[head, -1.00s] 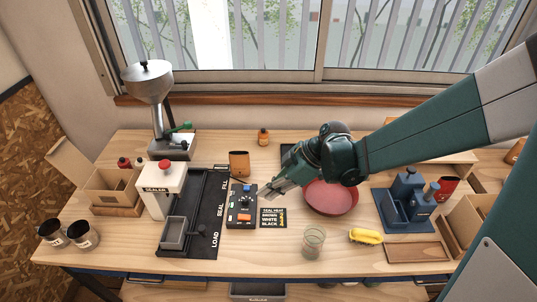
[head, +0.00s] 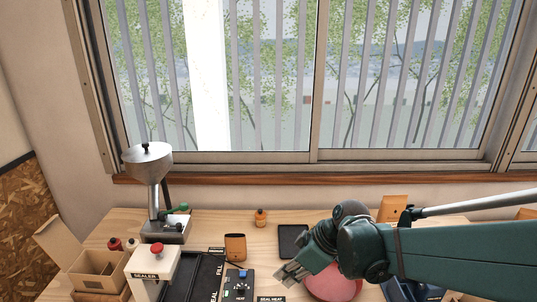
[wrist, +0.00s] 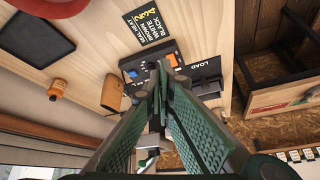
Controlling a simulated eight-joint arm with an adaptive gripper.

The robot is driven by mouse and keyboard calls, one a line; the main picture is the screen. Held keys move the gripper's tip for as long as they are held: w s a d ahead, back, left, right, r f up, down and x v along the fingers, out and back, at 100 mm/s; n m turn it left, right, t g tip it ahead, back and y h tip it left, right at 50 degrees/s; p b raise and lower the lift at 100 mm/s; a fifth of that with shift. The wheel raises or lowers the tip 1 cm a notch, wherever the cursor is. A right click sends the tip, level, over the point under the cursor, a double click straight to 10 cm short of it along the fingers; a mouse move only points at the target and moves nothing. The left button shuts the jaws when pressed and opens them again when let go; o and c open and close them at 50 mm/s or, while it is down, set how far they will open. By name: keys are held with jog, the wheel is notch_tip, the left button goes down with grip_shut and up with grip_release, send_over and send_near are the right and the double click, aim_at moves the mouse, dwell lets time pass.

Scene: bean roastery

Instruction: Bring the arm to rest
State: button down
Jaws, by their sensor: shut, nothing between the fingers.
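My gripper (head: 281,277) is shut and empty in the head view. It hangs near the table, just right of a dark control box (head: 238,285) with coloured buttons and left of a red round dish (head: 331,284). In the wrist view, the two green ribbed fingers of my gripper (wrist: 162,72) meet at their tips. The control box (wrist: 134,68) lies behind the tips there. My arm reaches in from the right in the head view.
A sealer (head: 152,268), a hopper grinder (head: 148,165) and an open carton (head: 93,272) stand at the left. The front table is out of the head view.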

jog(key=s+d+r+m+t+h+b, duration=0.1)
jog(key=s+d+r+m+t+h, duration=0.1)
jog(key=s+d+m, duration=0.4)
jog(key=s+d+r+m+t+h+b, duration=0.1)
jog(key=s+d+r+m+t+h, duration=0.2)
jog(key=d, duration=0.8)
jog(key=shift+s+r+m, duration=0.95)
jog(key=shift+s+m, duration=0.8)
jog(key=shift+m, duration=0.15)
dwell(1.1)
